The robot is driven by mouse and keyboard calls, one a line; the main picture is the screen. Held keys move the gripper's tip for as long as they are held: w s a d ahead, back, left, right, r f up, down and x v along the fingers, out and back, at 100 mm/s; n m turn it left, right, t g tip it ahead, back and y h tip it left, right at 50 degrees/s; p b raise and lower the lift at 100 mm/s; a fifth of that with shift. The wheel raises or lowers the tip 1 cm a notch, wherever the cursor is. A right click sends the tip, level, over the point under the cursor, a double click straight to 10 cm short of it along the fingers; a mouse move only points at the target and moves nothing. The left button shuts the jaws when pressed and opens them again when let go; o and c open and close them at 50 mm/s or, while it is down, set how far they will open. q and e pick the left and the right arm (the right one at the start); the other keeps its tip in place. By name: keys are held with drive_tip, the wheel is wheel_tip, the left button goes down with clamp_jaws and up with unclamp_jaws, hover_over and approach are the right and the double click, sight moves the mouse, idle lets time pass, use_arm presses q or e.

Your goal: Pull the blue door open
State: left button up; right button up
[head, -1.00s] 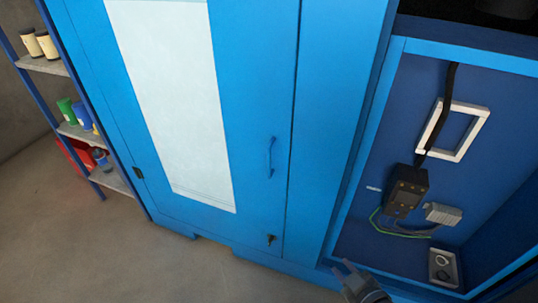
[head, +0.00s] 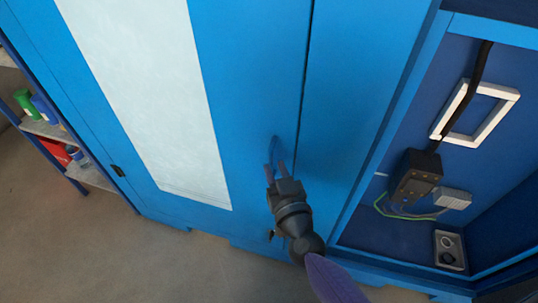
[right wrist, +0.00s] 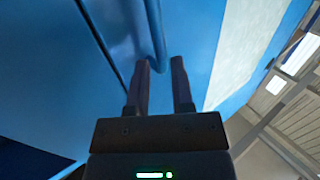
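The blue door (head: 235,60) has a long pale panel and looks closed, with a thin dark gap along its right edge. Its blue bar handle (head: 275,143) is near that edge, partly hidden by my right gripper (head: 275,165). The right gripper is open, its fingertips at the lower part of the handle. In the right wrist view, the handle (right wrist: 154,30) reaches down to between the two spread fingertips (right wrist: 160,64). I cannot tell whether either finger touches it. My left gripper is not in view.
An open blue compartment (head: 350,240) at right holds a black box (head: 415,176) with cables and a white frame (head: 440,134). A shelf (head: 92,177) with cans stands at far left. The floor at lower left is clear.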

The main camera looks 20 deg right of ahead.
sight(272, 160)
drive_tip(key=shift+w+b, duration=0.3)
drive_tip(key=shift+w, duration=1.6)
clamp_jaws()
